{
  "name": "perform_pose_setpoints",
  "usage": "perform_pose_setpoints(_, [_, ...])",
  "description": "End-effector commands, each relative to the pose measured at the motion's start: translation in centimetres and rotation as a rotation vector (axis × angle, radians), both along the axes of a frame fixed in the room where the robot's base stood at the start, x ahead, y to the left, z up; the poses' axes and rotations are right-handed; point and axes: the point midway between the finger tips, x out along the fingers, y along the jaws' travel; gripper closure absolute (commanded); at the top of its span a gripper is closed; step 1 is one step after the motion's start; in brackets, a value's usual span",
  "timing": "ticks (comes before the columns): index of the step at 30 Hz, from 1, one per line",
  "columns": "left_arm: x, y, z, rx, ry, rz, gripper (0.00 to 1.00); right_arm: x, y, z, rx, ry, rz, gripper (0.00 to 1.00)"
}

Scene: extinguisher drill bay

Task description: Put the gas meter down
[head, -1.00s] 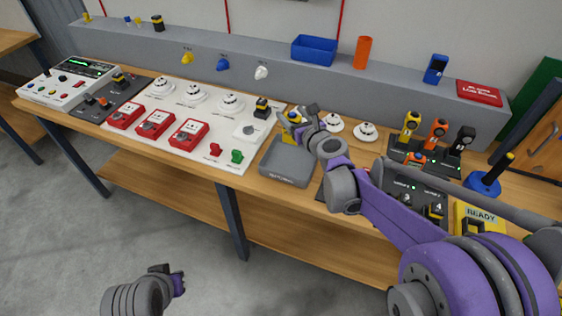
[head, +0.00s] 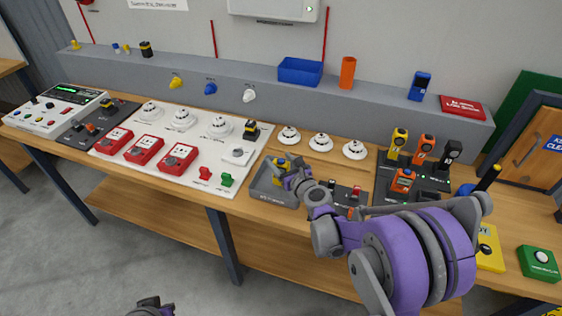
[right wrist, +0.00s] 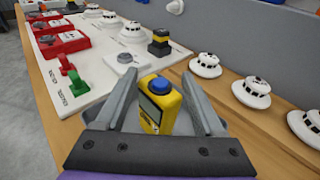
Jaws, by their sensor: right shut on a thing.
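The yellow gas meter (head: 281,163) with a blue button is at the back of the grey tray (head: 262,191) on the bench in the head view. In the right wrist view the gas meter (right wrist: 158,112) stands roughly upright between the fingers, its dark screen towards the left. My right gripper (right wrist: 163,103) is shut on it; in the head view the gripper (head: 284,170) reaches over the tray. I cannot tell whether the meter touches the tray floor. My left gripper (head: 152,304) shows only partly at the bottom edge, away from the bench.
Three white detectors (head: 320,142) stand behind the tray. A white board (head: 160,165) with red call points lies left of it. A dark dock (head: 432,177) holding several handheld meters stands at right. A grey ledge (head: 200,75) runs along the back.

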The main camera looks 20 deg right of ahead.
Motion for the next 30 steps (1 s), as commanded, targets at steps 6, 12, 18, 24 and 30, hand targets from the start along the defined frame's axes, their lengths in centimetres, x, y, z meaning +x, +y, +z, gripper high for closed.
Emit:
perform_pose_setpoints(6, [-0.1,0.0,-0.3,0.000,0.002,0.000,1.00,0.0,0.0,-0.4,0.000,0.000,0.000,0.24])
perform_pose_setpoints(12, [-0.1,0.0,-0.2,0.000,0.002,0.000,1.00,0.0,0.0,-0.3,0.000,0.000,0.000,0.00])
perform_pose_setpoints(18, [0.0,0.0,-0.1,0.000,0.001,0.000,1.00,0.0,0.0,-0.1,0.000,0.000,0.000,0.00])
perform_pose_setpoints(24, [-0.2,0.0,-0.4,0.000,0.003,0.000,1.00,-2.0,-0.5,0.4,-0.002,0.001,-0.002,0.00])
perform_pose_setpoints(30, [-0.4,0.0,-1.0,0.000,0.008,0.000,1.00,-6.2,-1.3,1.2,-0.002,0.001,-0.003,0.00])
